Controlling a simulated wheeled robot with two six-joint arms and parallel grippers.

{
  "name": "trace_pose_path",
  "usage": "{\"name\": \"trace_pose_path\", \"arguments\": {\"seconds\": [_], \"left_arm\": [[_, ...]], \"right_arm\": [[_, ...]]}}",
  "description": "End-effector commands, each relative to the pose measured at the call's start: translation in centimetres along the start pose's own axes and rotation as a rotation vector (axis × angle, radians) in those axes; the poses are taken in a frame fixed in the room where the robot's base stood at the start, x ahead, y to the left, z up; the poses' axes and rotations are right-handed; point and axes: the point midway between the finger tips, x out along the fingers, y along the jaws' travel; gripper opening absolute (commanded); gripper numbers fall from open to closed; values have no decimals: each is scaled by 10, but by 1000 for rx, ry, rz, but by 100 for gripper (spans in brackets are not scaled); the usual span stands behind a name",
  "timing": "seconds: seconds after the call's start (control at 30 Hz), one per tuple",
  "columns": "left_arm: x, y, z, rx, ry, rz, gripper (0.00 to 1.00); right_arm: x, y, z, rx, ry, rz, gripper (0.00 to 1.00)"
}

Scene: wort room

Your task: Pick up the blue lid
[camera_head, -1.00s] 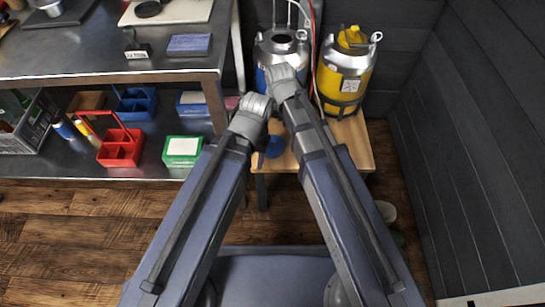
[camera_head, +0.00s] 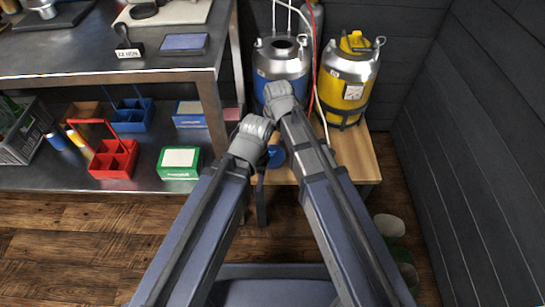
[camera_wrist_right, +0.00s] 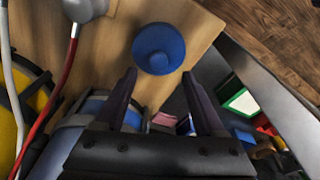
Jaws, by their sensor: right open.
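The blue lid (camera_head: 277,157), round with a raised centre knob, lies on the light wooden stand (camera_head: 352,152), partly hidden by my arms in the head view. In the right wrist view the whole lid (camera_wrist_right: 158,48) lies flat on the wood. My right gripper (camera_wrist_right: 158,76) is open and empty, its two fingers pointing towards the lid with a gap between them and it. In the head view my right forearm hides most of this gripper.
A blue and silver keg (camera_head: 282,63) with an open top and a yellow keg (camera_head: 348,80) stand behind the lid. On the left, a steel bench shelf holds a red carrier (camera_head: 113,158) and a green box (camera_head: 179,163).

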Motion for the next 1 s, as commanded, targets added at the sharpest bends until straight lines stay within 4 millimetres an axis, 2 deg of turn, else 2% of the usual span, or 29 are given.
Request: {"name": "trace_pose_path", "arguments": {"seconds": [0.17,0.5,0.8,0.87,1.0], "left_arm": [[11,1,-1,0,0,-1,50],[50,6,-3,7,2,1,50],[50,6,-4,8,3,2,50],[50,6,-4,8,3,2,50],[50,6,-4,8,3,2,50]], "right_arm": [[11,1,0,0,0,0,72],[50,3,1,0,0,0,72],[51,3,0,0,0,0,72],[51,3,0,0,0,0,67],[51,3,0,0,0,0,52]]}}
